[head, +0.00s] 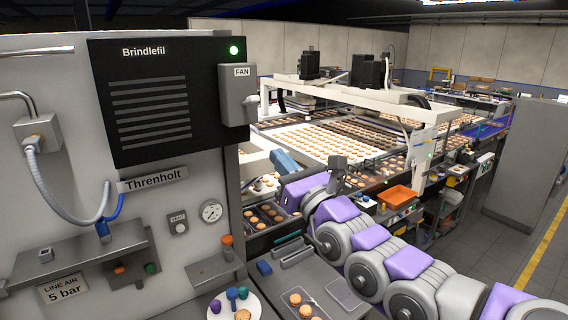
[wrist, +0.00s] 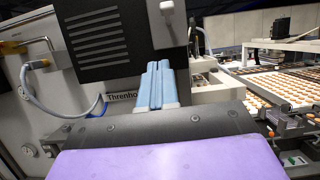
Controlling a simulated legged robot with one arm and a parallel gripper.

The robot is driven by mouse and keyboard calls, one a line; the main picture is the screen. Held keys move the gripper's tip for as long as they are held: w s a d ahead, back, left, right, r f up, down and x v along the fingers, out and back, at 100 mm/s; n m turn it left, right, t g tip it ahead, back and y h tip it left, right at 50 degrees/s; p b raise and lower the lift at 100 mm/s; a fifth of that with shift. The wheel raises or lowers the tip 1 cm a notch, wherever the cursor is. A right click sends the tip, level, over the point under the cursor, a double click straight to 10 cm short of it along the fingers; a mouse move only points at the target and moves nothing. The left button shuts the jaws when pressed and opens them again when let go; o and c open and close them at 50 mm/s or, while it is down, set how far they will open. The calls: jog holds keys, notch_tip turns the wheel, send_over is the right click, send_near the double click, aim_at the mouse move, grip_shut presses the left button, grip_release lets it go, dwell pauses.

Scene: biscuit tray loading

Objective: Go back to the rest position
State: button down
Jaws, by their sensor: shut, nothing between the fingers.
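My gripper (head: 277,154) shows in the head view with blue fingers. It is held up in front of the biscuit conveyor (head: 258,140), just right of the grey machine cabinet. In the wrist view my gripper (wrist: 158,66) has its two blue fingers side by side, shut and empty. They point toward the cabinet front (wrist: 97,38) with its black vent panel. My purple and grey arm runs from the lower right of the head view up to the gripper. No object hangs from the fingers.
The grey cabinet (head: 185,215) stands close on the left, with a gauge, hose and small shelves. Below lie a white plate (head: 250,303) with biscuits and coloured items, and a clear tray (head: 347,294). An orange bin (head: 397,197) stands beyond my arm. Open floor (head: 505,245) lies at right.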

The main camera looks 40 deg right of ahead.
jog(key=d, duration=0.4)
jog(key=a+f+n+g+y+b, duration=0.25)
jog(key=a+n+y, duration=0.45)
jog(key=a, duration=0.5)
jog(key=a+f+n+g+y+b, duration=0.2)
jog(key=a+f+n+g+y, duration=0.15)
jog(key=a+n, duration=0.7)
jog(key=s+a+f+n+g+y+b, duration=0.35)
jog(key=s+a+f+n+g, duration=0.6)
jog(key=a+f, duration=0.45)
jog(key=s+d+f+n+g+h+b, duration=0.1)
jog(key=s+f+n+g+h+b, duration=0.2)
jog(key=s+f, duration=0.5)
jog(key=s+d+f+n+g+h+b, duration=0.1)
jog(key=s+f+n+g+h+b, duration=0.3)
jog(key=f, duration=0.7)
jog(key=s+d+f+n+h, duration=0.1)
jog(key=s+d+f+h, duration=0.2)
jog(key=d, duration=0.3)
jog(key=s+d+f+g+h, duration=0.1)
jog(key=s+d+f+h, duration=0.2)
jog(key=d, duration=0.4)
jog(key=shift+s+f+n+h, duration=0.35)
jog(key=shift+s+n+h, duration=0.05)
jog(key=shift+h, duration=0.3)
jog(key=shift+d, duration=0.4)
